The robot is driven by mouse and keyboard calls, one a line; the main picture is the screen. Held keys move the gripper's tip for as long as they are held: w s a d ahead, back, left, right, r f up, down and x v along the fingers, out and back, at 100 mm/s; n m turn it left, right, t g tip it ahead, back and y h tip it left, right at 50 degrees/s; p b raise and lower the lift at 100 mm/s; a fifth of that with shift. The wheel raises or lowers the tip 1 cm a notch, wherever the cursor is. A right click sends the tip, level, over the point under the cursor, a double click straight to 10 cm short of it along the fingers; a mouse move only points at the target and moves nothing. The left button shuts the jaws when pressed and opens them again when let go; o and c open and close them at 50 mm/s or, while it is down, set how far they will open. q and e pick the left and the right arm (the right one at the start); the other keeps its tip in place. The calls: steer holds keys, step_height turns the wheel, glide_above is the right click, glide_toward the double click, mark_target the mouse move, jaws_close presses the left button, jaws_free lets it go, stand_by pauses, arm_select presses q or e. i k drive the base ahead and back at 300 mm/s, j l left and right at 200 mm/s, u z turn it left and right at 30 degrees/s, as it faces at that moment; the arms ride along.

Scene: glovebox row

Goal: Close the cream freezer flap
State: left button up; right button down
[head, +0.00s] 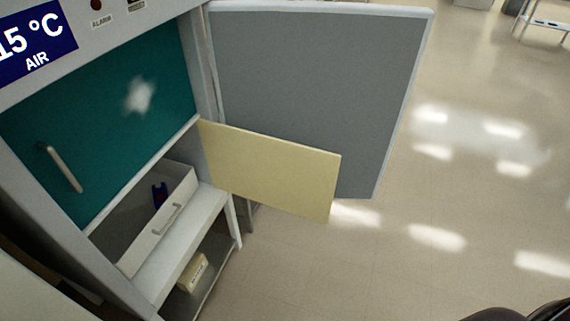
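The cream flap (270,172) stands swung open to the right of the freezer. It is hinged at its left edge and its free edge points right. Behind it the big grey freezer door (310,85) is also open wide. Neither of my grippers is in view, and nothing touches the flap.
A teal inner flap (105,115) with a pale handle (65,170) covers the upper compartment. Below it a white drawer (165,228) sticks out with a dark blue item (159,194) inside. A cream box (192,272) lies lower. Open floor (420,230) lies to the right.

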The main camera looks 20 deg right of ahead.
mark_target(294, 178)
steer(key=i+l, duration=0.2)
steer(key=l, duration=0.2)
steer(key=i+l, duration=0.2)
steer(key=l, duration=0.15)
steer(key=i+l, duration=0.15)
steer(key=l, duration=0.25)
steer(key=i+l, duration=0.2)
steer(key=l, duration=0.2)
steer(key=i+l, duration=0.2)
steer(key=l, duration=0.15)
steer(key=i+l, duration=0.2)
steer(key=l, duration=0.2)
steer(key=i+l+u, duration=0.2)
steer(key=l+u, duration=0.15)
steer(key=l, duration=0.15)
steer(key=i+l+u, duration=0.1)
steer(key=l+u, duration=0.2)
steer(key=l, duration=0.25)
steer(key=l+u, duration=0.35)
steer(key=l, duration=0.2)
steer(key=u, duration=1.3)
steer(key=i+l, duration=0.05)
